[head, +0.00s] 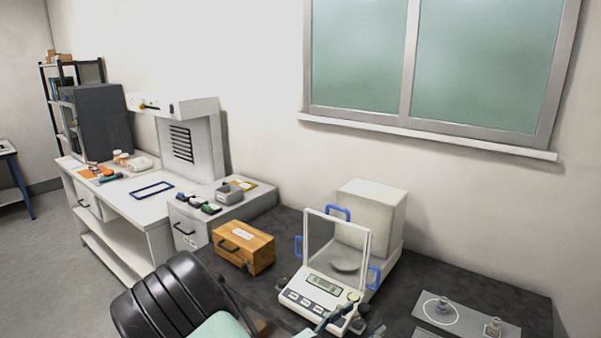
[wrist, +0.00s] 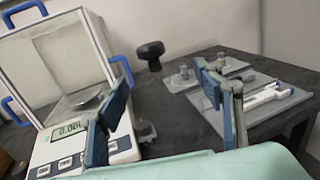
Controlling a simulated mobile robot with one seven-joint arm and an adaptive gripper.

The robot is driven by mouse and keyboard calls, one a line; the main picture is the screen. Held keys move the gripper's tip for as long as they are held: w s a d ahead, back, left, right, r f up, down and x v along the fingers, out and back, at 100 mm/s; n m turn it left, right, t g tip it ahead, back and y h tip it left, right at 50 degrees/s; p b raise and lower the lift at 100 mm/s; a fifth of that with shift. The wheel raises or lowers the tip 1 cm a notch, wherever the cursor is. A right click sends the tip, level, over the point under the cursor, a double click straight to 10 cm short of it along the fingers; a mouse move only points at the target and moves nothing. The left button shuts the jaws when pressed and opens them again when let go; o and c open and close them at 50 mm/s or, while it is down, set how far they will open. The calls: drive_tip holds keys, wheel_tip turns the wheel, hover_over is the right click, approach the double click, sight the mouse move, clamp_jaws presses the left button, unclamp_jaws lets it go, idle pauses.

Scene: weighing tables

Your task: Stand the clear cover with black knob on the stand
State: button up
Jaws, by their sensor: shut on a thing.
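In the wrist view the black knob (wrist: 151,52) of the clear cover shows beyond and between my fingers, tilted. The clear body is hardly visible against the dark table. My gripper (wrist: 168,110) is shut on the cover, its two blue-grey fingers held apart by it. In the head view my gripper (head: 350,323) is low in front of the balance, partly cut off by the lower edge. A grey plate (head: 425,306) with a round clear piece (head: 440,309) lies to its right. I cannot tell for certain which piece is the stand.
The balance (head: 318,290) with its glass front and blue handles stands close to the left of my gripper. A wooden box (head: 243,247) is further left.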

drive_tip(key=shift+w+d+r+n+t+y, duration=0.1)
drive_tip(key=shift+d+r+n+t+y, duration=0.25)
drive_tip(key=shift+n+t+y, duration=0.2)
drive_tip(key=shift+w+r+n+t+y, duration=0.1)
drive_tip(key=shift+n+t+y, duration=0.65)
drive_tip(key=shift+t+y, duration=0.15)
drive_tip(key=shift+s+a+f+n+t+y, duration=0.1)
drive_tip(key=shift+a+f+n+t+y, duration=0.1)
drive_tip(key=shift+n+t+y, duration=0.4)
drive_tip(key=shift+s+a+f+n+t+y, duration=0.1)
drive_tip(key=shift+f+n+t+y, duration=0.1)
drive_tip(key=shift+n+t+y, duration=0.35)
drive_tip(key=shift+a+y, duration=0.1)
drive_tip(key=shift+y, duration=0.2)
